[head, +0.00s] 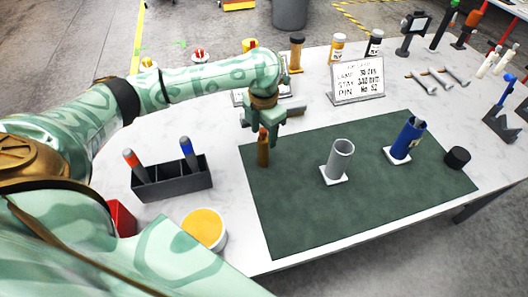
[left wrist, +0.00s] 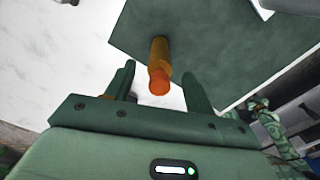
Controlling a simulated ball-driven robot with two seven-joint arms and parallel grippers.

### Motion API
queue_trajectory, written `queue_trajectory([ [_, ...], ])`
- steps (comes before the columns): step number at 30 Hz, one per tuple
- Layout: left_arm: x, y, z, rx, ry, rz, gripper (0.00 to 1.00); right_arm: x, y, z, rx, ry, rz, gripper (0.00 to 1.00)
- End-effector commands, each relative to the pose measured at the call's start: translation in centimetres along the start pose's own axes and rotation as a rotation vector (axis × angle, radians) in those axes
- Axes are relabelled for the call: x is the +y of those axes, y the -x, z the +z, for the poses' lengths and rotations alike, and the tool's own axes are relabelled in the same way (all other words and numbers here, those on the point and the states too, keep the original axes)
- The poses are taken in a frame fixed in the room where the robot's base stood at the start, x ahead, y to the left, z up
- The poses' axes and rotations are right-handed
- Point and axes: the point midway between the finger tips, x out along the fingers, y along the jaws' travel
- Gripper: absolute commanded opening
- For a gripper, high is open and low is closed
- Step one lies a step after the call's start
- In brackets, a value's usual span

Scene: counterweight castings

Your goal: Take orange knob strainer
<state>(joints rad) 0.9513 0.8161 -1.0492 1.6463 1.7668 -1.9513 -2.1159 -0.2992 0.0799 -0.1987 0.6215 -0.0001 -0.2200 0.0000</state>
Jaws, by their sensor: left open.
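The orange knob strainer (head: 263,152) is a slim amber-brown cylinder with an orange top. It stands upright near the left edge of the dark green mat (head: 300,220). My left gripper (head: 261,124) is open, with its fingers pointing down just above the strainer's top. In the left wrist view the strainer (left wrist: 160,62) shows between the two spread finger tips, with its orange knob toward me. I see no finger closed on it. My right gripper is not seen in the head view.
A grey holder (head: 172,182) with red- and blue-topped tools stands left of the mat. A yellow-topped tub (head: 204,229) is at front left. A grey tube (head: 339,160) and a blue tube (head: 408,140) stand on the mat on white bases. A sign (head: 357,80) stands behind.

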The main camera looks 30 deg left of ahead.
Motion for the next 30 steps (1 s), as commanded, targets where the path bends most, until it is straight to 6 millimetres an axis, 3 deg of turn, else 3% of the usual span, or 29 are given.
queue_trajectory([
  [1, 0.0, -1.3, -0.1, 0.003, 0.002, 0.000, 0.54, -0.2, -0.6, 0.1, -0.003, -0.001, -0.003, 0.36],
  [3, 0.0, -1.8, -0.1, 0.001, 0.001, 0.000, 0.54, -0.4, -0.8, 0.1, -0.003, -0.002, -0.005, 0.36],
  [9, 0.1, -1.6, 0.0, -0.001, 0.000, 0.002, 0.54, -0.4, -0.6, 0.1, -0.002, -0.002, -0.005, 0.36],
  [15, 0.1, -1.6, 0.0, -0.001, 0.000, 0.002, 0.00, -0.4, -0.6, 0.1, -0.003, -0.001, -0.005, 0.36],
  [25, 0.1, -1.3, 0.0, -0.002, 0.001, 0.002, 0.00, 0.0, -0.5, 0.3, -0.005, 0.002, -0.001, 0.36],
  [30, 0.1, 0.7, 0.0, -0.004, 0.000, 0.004, 0.00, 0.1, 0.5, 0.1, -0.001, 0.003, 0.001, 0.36],
])
